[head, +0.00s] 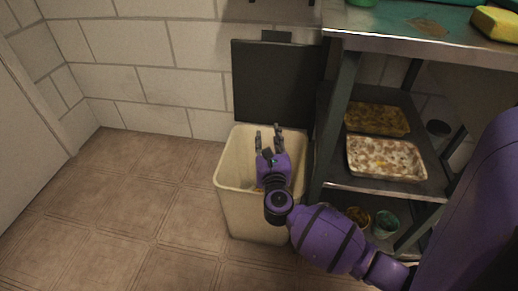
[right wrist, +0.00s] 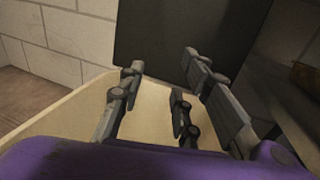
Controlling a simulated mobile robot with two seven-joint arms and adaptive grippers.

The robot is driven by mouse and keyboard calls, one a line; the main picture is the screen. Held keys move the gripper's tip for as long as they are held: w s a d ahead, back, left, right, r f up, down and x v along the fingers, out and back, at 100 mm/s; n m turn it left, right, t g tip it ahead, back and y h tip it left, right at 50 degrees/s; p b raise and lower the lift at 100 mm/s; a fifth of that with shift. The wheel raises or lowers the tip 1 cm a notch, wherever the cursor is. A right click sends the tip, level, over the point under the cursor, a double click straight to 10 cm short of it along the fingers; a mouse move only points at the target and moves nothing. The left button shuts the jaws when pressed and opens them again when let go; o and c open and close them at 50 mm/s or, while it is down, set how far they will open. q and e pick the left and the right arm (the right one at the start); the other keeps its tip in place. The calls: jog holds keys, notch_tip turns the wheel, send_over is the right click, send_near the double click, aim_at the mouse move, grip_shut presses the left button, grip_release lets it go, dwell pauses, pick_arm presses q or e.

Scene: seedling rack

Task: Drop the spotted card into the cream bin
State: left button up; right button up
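The cream bin (head: 240,205) stands on the floor against the wall, left of the rack, with its mouth open. My right gripper (head: 268,136) is over the bin's mouth, its fingers pointing toward the wall. In the right wrist view the fingers of the gripper (right wrist: 160,82) are spread apart with nothing between them, and the cream bin (right wrist: 62,118) shows around and below them. I see no spotted card in either view. Part of the bin's inside is hidden by my gripper and arm. My left gripper is out of view.
A dark upright panel (head: 272,85) is behind the bin. A metal rack (head: 338,115) stands close on the right, with two shallow trays (head: 384,180) (head: 376,103) on its shelves, and small pots (head: 385,224) low down. A yellow sponge-like block (head: 497,23) lies on top. The floor at left is clear.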

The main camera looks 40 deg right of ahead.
jog(key=v, duration=1)
jog(key=shift+a, duration=0.1)
